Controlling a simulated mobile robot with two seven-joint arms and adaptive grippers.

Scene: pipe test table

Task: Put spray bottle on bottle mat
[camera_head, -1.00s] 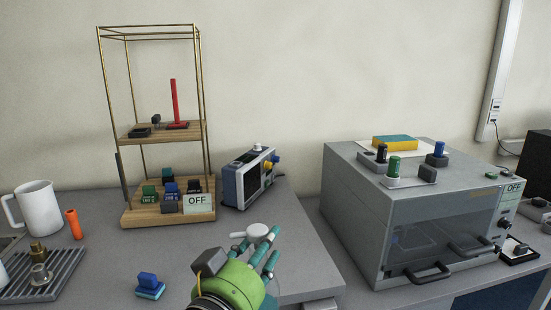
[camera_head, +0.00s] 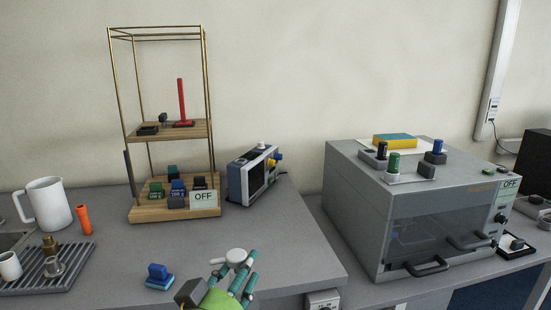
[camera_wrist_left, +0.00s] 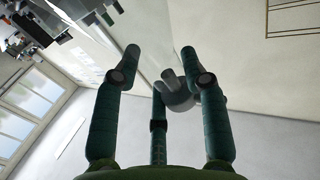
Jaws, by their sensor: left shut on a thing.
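My left gripper (camera_head: 238,264), green with teal fingers, is low in the middle of the head view, in front of the grey table. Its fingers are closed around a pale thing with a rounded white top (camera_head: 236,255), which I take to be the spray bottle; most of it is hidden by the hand. In the left wrist view the same pale grey thing (camera_wrist_left: 181,100) sits between the teal fingers. A grey ribbed mat (camera_head: 22,284) lies at the left of the table; I cannot tell for sure that it is the bottle mat. My right gripper is out of view.
A white mug (camera_head: 47,204), an orange tube (camera_head: 84,219) and a blue block (camera_head: 159,276) stand at the left. A wood-and-brass rack (camera_head: 150,214) and an instrument (camera_head: 251,175) are behind. A grey chamber (camera_head: 425,228) stands at the right. The table's middle is clear.

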